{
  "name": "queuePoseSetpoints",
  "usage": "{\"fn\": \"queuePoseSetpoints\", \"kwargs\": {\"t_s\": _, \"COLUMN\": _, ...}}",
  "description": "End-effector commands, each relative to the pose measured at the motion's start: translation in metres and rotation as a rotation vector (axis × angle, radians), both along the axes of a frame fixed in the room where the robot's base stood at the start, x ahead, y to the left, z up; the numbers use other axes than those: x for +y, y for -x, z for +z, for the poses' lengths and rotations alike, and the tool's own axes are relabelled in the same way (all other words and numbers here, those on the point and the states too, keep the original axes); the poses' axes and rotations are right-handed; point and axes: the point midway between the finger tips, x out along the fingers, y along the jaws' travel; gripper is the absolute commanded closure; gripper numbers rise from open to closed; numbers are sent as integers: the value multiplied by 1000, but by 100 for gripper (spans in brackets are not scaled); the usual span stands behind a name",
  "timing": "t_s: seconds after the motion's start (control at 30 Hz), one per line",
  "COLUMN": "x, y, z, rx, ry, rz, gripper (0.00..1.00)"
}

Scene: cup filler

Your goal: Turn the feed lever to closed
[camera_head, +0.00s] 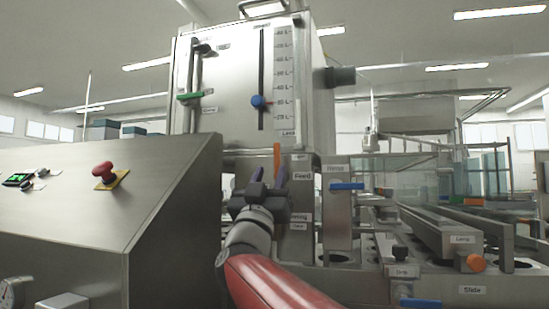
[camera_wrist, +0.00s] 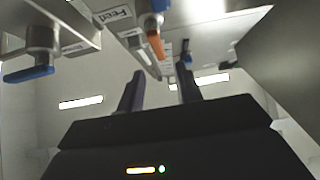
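The feed lever is an orange handle (camera_head: 277,158) by the "Feed" label, below the tall metal tank. It points up in the head view. In the wrist view its orange end (camera_wrist: 156,46) hangs ahead of and above my fingers, next to the "Feed" label. My gripper (camera_head: 268,174) is in front of the machine, just below the lever. Its two dark fingers (camera_wrist: 160,84) are apart with nothing between them. The lever appears apart from the fingers, though the exact gap is hard to tell. The lower lever mount is partly hidden by my gripper in the head view.
A blue lever (camera_head: 347,186) sticks out right of the feed lever. A slanted metal console (camera_head: 130,205) with a red button (camera_head: 104,172) stands close on the left. The tank (camera_head: 228,85) has blue and green sliders. An orange knob (camera_head: 476,262) is at lower right.

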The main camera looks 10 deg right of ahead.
Motion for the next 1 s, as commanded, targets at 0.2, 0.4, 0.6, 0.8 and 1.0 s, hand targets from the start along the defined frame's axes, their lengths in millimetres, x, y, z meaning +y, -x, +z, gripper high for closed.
{"fn": "queuePoseSetpoints", "kwargs": {"t_s": 0.2, "x": -12, "y": -23, "z": 28, "rx": 2, "ry": 1, "rz": 1, "gripper": 65}}
{"fn": "queuePoseSetpoints", "kwargs": {"t_s": 0.4, "x": -21, "y": -39, "z": 45, "rx": 2, "ry": 1, "rz": 2, "gripper": 65}}
{"fn": "queuePoseSetpoints", "kwargs": {"t_s": 0.6, "x": -23, "y": -43, "z": 50, "rx": 3, "ry": 3, "rz": 4, "gripper": 65}}
{"fn": "queuePoseSetpoints", "kwargs": {"t_s": 0.8, "x": -23, "y": -43, "z": 49, "rx": 3, "ry": 3, "rz": 4, "gripper": 66}}
{"fn": "queuePoseSetpoints", "kwargs": {"t_s": 1.0, "x": -23, "y": -43, "z": 49, "rx": 3, "ry": 3, "rz": 4, "gripper": 92}}
